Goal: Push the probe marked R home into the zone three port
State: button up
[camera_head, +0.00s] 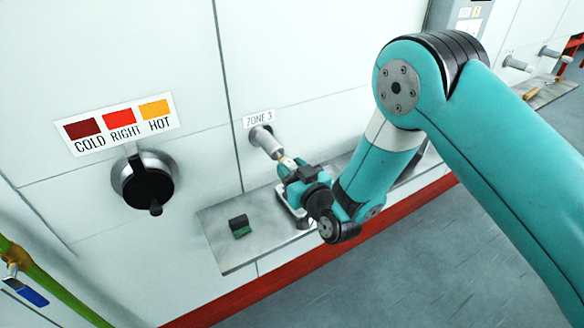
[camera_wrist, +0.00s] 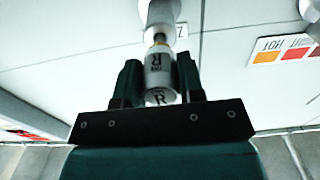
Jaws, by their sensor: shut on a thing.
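The zone three port (camera_head: 268,142) is a pale tube standing out from the white wall under a "ZONE 3" label (camera_head: 259,118). In the wrist view the port (camera_wrist: 160,14) is straight ahead. My gripper (camera_head: 291,170) is shut on the probe. The probe (camera_wrist: 159,68) is a white cylinder marked R, held between the two dark fingers (camera_wrist: 159,80) and pointing at the port. Its narrow brassy front end meets the port mouth; I cannot tell how deep it sits. In the head view my gripper mostly hides the probe.
A metal ledge (camera_head: 222,234) runs below the port, with a dark green block (camera_head: 240,226) on it. A black knob (camera_head: 148,182) sits left under a COLD/RIGHT/HOT sign (camera_head: 121,124). More tubes (camera_head: 515,63) stand out at far right. Grey floor (camera_head: 400,280) is clear.

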jog(key=shift+p+x, duration=0.8)
jog(key=shift+p, duration=1.5)
jog(key=o, duration=0.9)
jog(key=shift+o, duration=0.2)
jog(key=b, duration=0.2)
jog(key=s+b, duration=0.1)
jog(key=b, duration=0.1)
jog(key=shift+s+d+f, duration=0.1)
jog(key=shift+d+f, duration=0.25)
jog(key=shift+f, duration=0.05)
jog(key=b+v, duration=0.7)
jog(key=v, duration=0.9)
jog(key=shift+r+b, duration=0.3)
jog(key=shift+r, duration=0.1)
